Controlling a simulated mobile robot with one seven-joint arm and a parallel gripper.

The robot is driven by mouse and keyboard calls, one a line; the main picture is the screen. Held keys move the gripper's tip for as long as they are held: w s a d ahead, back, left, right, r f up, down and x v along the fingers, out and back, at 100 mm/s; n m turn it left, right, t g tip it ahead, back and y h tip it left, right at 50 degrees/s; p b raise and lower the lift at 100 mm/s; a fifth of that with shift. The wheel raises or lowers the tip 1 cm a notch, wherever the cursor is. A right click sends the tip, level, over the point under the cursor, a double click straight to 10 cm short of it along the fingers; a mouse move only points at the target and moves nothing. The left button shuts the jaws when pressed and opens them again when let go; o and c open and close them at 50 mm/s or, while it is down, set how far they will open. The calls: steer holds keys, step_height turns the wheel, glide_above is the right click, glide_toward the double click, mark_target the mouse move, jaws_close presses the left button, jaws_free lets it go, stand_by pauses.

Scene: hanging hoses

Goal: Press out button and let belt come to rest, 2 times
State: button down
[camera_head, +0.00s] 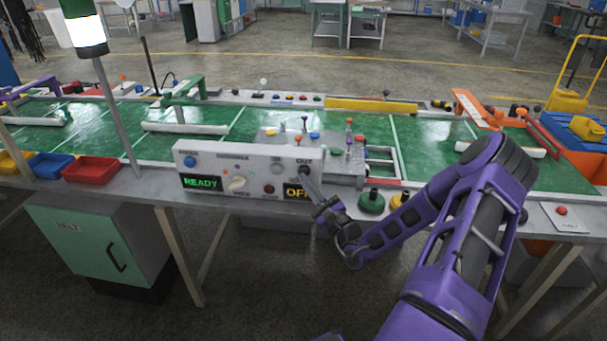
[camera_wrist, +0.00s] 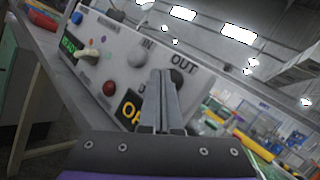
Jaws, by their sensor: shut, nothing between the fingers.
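The out button (camera_wrist: 177,76) is a dark round button under the word OUT at the upper right of the white control panel (camera_head: 228,168). My gripper (camera_head: 310,182) is shut and empty, its fingertips (camera_wrist: 166,74) right by the out button, partly overlapping it in the wrist view. I cannot tell whether they touch it. A paler in button (camera_wrist: 137,56) sits to its left. One display (camera_head: 201,184) reads READY in green; the orange display (camera_head: 297,191) is partly hidden by my gripper. The green belt (camera_head: 255,122) lies behind the panel; its motion cannot be told.
A red button (camera_head: 269,189), a switch knob (camera_head: 236,183) and a blue button (camera_head: 190,161) are on the same panel. A signal lamp (camera_head: 86,35) glows white on its pole. Coloured bins (camera_head: 92,168) stand left. Green and yellow knobs (camera_head: 371,202) stand right of the panel.

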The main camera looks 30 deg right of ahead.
steer(key=shift+w+d, duration=0.15)
stand_by(0.5)
steer(key=shift+s+a+p, duration=0.45)
steer(key=shift+s+a, duration=0.05)
steer(key=shift+s, duration=0.25)
steer(key=s+a, duration=0.1)
steer(key=s, duration=0.1)
steer(key=s+a+p, duration=0.1)
steer(key=s+a, duration=0.1)
steer(key=shift+s, duration=0.1)
stand_by(2.1)
